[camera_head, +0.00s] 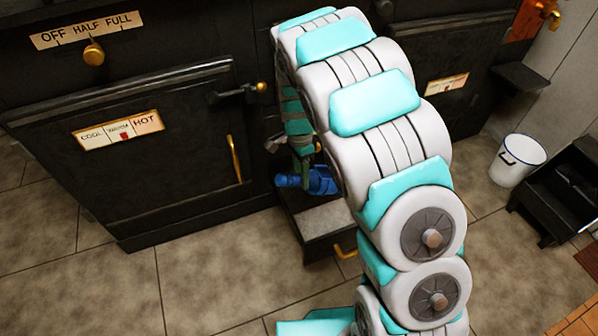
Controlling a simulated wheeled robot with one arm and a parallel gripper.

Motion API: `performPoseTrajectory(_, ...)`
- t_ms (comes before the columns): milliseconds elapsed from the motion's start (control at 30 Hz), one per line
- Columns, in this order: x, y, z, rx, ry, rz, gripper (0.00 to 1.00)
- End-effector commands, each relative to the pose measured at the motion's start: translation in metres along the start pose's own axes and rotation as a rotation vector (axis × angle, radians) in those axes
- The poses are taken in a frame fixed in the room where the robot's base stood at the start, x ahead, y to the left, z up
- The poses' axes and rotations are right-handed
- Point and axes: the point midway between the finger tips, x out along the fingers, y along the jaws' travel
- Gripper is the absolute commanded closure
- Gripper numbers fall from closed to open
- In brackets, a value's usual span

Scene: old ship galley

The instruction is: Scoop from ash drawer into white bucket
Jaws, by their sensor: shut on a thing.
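The ash drawer (318,249) is pulled out from the base of the black stove, with a brass handle on its front and a grey surface showing inside. My gripper (303,170) is over the back part of the drawer, partly hidden by my arm. It is shut on a blue scoop (319,181), which is over or in the drawer; I cannot tell whether it touches the ash or holds any. The white bucket (517,160) stands upright on the floor to the right, apart from my gripper; its inside shows little.
The black stove (150,150) fills the back, with brass knobs and a handle sticking out. A black stepped stand (562,195) is right of the bucket. My arm covers the middle. Tiled floor (510,260) is clear in front of the bucket.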

Motion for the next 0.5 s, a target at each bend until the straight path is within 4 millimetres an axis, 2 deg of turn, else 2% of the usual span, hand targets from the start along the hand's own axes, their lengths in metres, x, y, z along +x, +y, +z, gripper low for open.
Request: performPoseTrajectory(500,0.040,-0.005,-0.013,-0.008,-0.050,-0.003,1.00)
